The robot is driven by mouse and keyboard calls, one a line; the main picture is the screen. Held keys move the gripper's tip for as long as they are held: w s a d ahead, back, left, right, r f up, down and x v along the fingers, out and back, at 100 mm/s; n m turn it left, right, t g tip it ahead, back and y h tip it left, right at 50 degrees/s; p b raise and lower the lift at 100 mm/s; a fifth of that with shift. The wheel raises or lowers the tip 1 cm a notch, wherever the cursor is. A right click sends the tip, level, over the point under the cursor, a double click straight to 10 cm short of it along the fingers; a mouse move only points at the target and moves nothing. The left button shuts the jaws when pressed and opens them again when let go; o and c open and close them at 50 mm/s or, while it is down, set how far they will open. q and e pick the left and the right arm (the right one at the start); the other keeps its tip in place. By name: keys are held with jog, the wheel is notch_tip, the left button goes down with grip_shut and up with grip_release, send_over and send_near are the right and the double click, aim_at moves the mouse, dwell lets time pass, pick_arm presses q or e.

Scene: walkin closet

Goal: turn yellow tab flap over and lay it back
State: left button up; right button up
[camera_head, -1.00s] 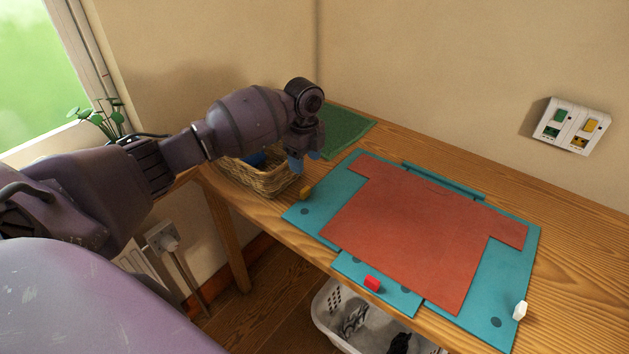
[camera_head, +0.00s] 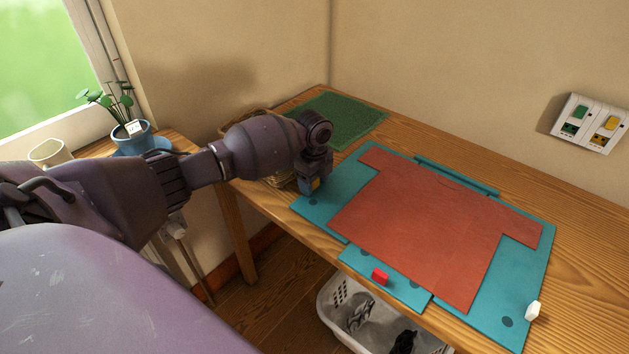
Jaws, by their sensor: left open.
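A teal folding board lies on the wooden table, with a flat red T-shaped cloth (camera_head: 430,220) spread over it. The board's left flap (camera_head: 312,212) lies flat, and part of the cloth rests on its inner side. The small yellow tab (camera_head: 316,183) is at that flap's outer left edge, mostly hidden by my left gripper (camera_head: 314,188). The gripper points down at the tab with its jaws open; I cannot tell whether the fingers touch the tab. My right gripper is not in view.
A red tab (camera_head: 380,277) is on the front flap and a white tab (camera_head: 534,311) on the right one. A wicker basket (camera_head: 277,180) is behind my left arm. A green mat (camera_head: 345,118) lies at the back left. A white laundry basket (camera_head: 345,300) stands below.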

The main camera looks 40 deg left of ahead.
pick_arm(q)
grip_shut()
dwell(0.3)
